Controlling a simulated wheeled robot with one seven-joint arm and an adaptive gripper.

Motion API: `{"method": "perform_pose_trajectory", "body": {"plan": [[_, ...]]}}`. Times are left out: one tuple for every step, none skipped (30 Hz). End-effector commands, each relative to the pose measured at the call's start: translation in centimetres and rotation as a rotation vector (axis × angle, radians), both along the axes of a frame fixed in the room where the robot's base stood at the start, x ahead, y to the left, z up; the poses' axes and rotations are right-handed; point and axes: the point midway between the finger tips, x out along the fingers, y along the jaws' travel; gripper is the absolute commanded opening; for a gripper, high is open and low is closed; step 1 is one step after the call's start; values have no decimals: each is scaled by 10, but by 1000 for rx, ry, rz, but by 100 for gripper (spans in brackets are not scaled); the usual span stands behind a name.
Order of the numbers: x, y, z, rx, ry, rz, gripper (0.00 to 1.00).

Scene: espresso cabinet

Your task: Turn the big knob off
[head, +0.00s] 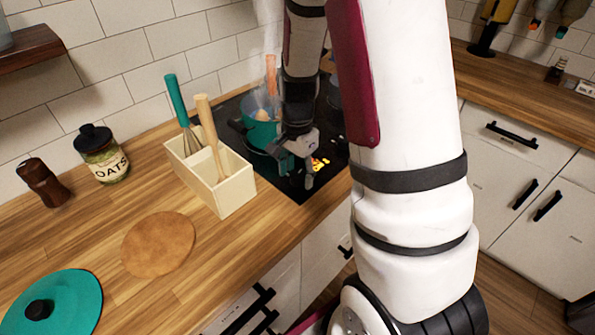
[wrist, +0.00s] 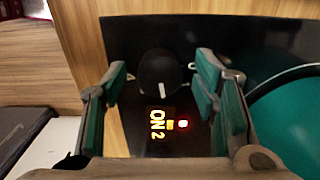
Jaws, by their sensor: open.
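The big knob (wrist: 158,72) is a round black knob with a white mark, on the black cooktop (wrist: 122,38) in the wrist view. A lit yellow display (wrist: 157,125) beside it reads "ON 2", with a red light next to it. My gripper (wrist: 163,70) is open, with one green-padded finger on each side of the knob. I cannot tell if either finger touches it. In the head view my gripper (head: 297,160) is low over the cooktop's front, and the knob is not clearly visible there. The lit display (head: 319,164) shows just right of the gripper.
A teal pot (head: 260,134) stands on the cooktop close behind my gripper, and its edge shows at right in the wrist view (wrist: 290,120). A cream utensil box (head: 232,194) with utensils stands left of the cooktop. Steam rises near the pot.

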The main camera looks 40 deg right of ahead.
Motion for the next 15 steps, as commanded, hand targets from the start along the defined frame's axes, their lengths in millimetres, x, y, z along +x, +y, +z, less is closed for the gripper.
{"method": "perform_pose_trajectory", "body": {"plan": [[0, 0, 0, 0, 0, 0, 54], [0, 0, 0, 0, 0, 0, 54], [0, 0, 0, 0, 0, 0, 54], [0, 0, 0, 0, 0, 0, 54], [0, 0, 0, 0, 0, 0, 48], [0, 0, 0, 0, 0, 0, 38], [0, 0, 0, 0, 0, 0, 32], [0, 0, 0, 0, 0, 0, 25], [0, 0, 0, 0, 0, 0, 16], [0, 0, 0, 0, 0, 0, 9], [0, 0, 0, 0, 0, 0, 6], [0, 0, 0, 0, 0, 0, 6], [0, 0, 0, 0, 0, 0, 6], [0, 0, 0, 0, 0, 0, 6], [0, 0, 0, 0, 0, 1, 6]]}}
